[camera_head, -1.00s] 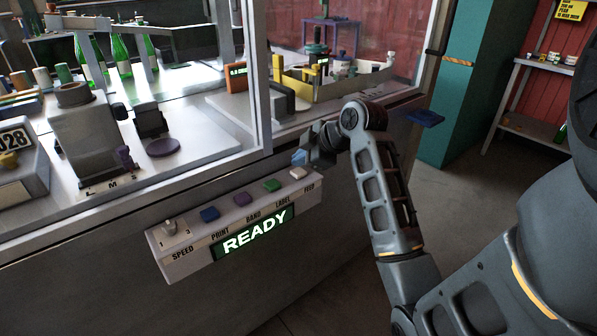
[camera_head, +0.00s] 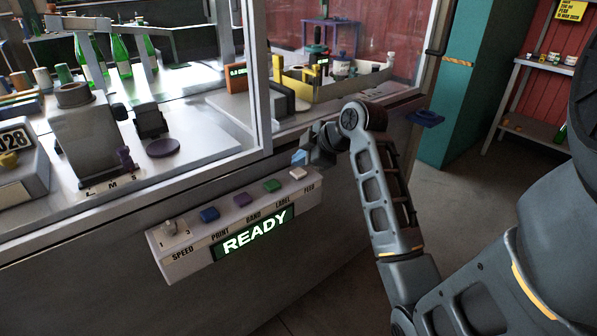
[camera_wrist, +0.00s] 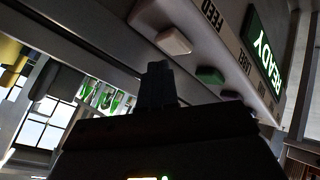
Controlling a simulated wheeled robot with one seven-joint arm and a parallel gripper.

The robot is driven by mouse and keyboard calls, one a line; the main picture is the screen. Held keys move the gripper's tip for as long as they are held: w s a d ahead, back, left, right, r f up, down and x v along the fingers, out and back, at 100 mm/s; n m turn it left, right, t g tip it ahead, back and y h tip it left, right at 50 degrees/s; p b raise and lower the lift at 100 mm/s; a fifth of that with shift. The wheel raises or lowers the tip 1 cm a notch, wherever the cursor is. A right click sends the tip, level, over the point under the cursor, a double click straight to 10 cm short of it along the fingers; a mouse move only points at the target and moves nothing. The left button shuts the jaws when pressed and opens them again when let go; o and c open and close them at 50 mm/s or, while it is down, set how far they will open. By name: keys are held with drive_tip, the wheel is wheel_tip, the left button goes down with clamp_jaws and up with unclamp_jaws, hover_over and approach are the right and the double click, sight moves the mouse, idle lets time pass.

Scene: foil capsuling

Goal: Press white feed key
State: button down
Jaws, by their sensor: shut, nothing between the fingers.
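The white feed key (camera_head: 298,173) is at the right end of the control panel (camera_head: 175,262), above the printed word FEED. It also shows in the wrist view (camera_wrist: 174,41), near the FEED lettering. My gripper (camera_head: 300,158) is shut and empty, with its tip just above and behind the white key in the head view. In the wrist view the dark closed fingers (camera_wrist: 157,75) point toward the panel, and a gap shows between them and the key. The key stands raised. The panel display (camera_head: 254,232) reads READY in lit letters.
Left of the white key sit a green key (camera_head: 271,186), a purple key (camera_head: 242,199), a blue key (camera_head: 209,215) and the speed knob (camera_head: 170,228). The machine's window frame (camera_head: 257,80) rises behind my gripper. Green bottles (camera_head: 121,57) stand inside. The floor in front is clear.

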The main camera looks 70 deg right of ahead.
sight(301, 173)
drive_tip(key=shift+f, duration=0.1)
idle(0.4)
drive_tip(key=shift+f+b, duration=0.3)
drive_tip(key=shift+f, duration=0.05)
drive_tip(key=shift+f+b, duration=0.45)
drive_tip(key=shift+f, duration=0.1)
idle(0.7)
drive_tip(key=shift+r, duration=0.1)
drive_tip(key=shift+r+p, duration=0.8)
drive_tip(key=shift+r, duration=0.1)
wheel_tip(301, 173, up, 5)
drive_tip(key=p, duration=0.4)
idle(1.0)
